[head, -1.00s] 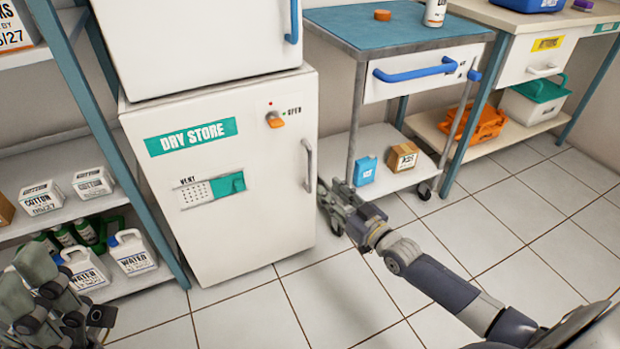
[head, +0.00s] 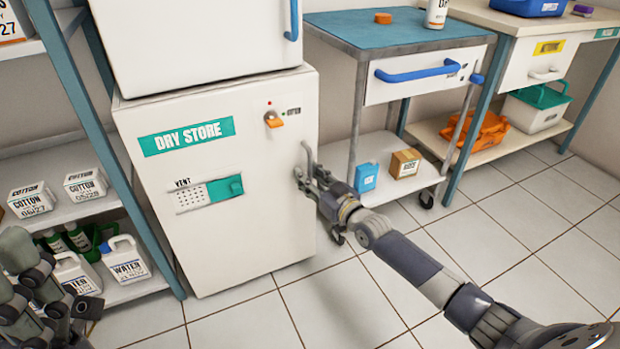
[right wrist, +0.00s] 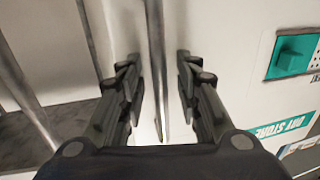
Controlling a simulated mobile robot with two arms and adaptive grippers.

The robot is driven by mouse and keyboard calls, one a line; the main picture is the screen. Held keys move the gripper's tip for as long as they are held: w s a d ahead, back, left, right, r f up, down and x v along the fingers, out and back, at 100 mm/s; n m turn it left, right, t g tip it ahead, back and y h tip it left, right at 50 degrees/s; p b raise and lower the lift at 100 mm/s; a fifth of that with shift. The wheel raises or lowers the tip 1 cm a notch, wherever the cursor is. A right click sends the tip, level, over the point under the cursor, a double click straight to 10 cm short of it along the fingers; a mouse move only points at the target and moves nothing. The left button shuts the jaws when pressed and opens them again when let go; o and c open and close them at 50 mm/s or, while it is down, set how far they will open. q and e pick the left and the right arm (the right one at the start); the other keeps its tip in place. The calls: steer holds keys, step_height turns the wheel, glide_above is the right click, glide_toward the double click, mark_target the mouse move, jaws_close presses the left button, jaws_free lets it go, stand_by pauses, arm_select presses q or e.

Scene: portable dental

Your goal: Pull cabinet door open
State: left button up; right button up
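The white cabinet door (head: 225,240) labelled DRY STORE is shut. Its vertical grey handle (head: 308,157) is at the door's right edge; the lower part is hidden by my right gripper. My right gripper (head: 308,180) is at the handle. In the right wrist view my right gripper (right wrist: 160,85) is open, with one finger on each side of the handle bar (right wrist: 156,60) and visible gaps. My left gripper (head: 45,295) is at the lower left, away from the door; its fingers overlap, so I cannot tell its opening.
An orange latch knob (head: 273,120) is on the door's upper right. A cart (head: 420,42) with a blue drawer handle stands to the right. A shelf rack (head: 75,212) with cotton boxes and water jugs stands to the left. The tiled floor (head: 330,300) in front is clear.

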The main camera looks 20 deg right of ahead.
jaws_close()
steer(key=shift+s+p, duration=0.2)
steer(key=shift+p, duration=0.1)
